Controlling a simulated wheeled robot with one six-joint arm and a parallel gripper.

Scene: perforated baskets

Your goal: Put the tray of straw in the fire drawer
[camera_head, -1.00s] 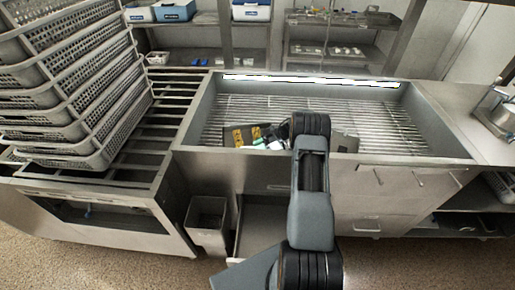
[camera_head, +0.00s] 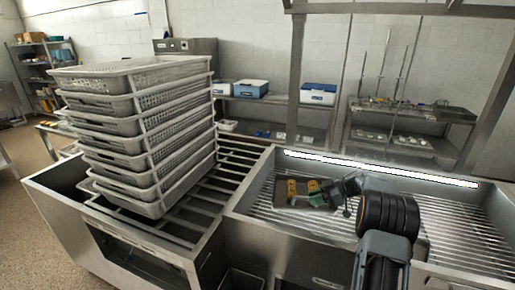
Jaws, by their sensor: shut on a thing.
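My gripper (camera_head: 338,192) is above the slatted basin, at the end of my arm, which comes in from the lower right. It is shut on a small dark tray (camera_head: 283,202) with yellow pieces on it. The tray is held out to the left of the gripper, and its right end is partly hidden by the gripper. I cannot make out straw on it. No open drawer shows clearly in this view.
A tall stack of grey perforated baskets (camera_head: 141,128) stands on the slatted rack (camera_head: 235,170) at the left. Blue and white boxes (camera_head: 250,88) sit on a back shelf. The slatted basin (camera_head: 440,230) is otherwise clear. A bin rim (camera_head: 242,278) shows at the bottom edge.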

